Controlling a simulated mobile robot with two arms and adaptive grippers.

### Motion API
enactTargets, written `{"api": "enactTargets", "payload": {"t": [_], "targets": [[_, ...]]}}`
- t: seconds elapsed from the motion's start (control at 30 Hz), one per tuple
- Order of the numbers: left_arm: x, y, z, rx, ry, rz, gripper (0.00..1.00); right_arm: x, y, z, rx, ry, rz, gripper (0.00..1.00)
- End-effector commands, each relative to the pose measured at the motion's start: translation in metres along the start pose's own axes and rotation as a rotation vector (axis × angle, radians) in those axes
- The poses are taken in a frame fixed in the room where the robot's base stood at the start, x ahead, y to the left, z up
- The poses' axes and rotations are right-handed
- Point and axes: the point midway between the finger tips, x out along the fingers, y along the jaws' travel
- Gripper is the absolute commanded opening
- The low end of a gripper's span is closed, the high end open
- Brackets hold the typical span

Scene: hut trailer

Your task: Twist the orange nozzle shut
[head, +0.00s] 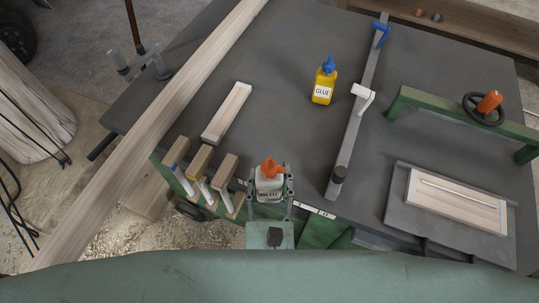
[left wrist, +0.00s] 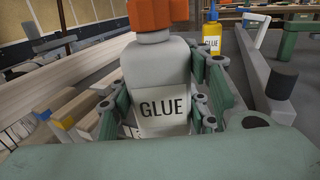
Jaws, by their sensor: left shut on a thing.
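A white glue bottle (head: 268,186) with an orange nozzle (head: 271,167) on top is near the front edge of the dark table. It looks upright. My left gripper (head: 270,180) is shut around the sides of the bottle's body, below the nozzle. In the left wrist view the bottle (left wrist: 160,75) stands between the green fingers, its GLUE label facing the camera. The orange nozzle (left wrist: 156,15) is cut off by the top of that view. I cannot tell whether the bottle's base touches the table. My right gripper is not in view.
A yellow glue bottle with a blue nozzle (head: 324,86) stands further back. A long bar clamp (head: 354,125) lies right of the held bottle. Several wooden-handled tools (head: 204,175) are close on the left. A wooden panel (head: 456,203) lies at right.

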Motion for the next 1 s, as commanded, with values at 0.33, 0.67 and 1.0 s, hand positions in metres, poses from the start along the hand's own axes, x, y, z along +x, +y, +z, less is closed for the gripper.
{"api": "enactTargets", "payload": {"t": [0.33,0.67,1.0], "targets": [[-0.015,0.0,0.001,-0.001,-0.003,0.002,0.01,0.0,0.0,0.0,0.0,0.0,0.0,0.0],[-0.009,0.0,0.001,-0.001,-0.003,0.001,0.01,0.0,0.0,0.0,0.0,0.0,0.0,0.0],[0.015,0.0,-0.002,-0.001,-0.004,0.002,0.01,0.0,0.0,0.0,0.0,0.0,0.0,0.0]]}}
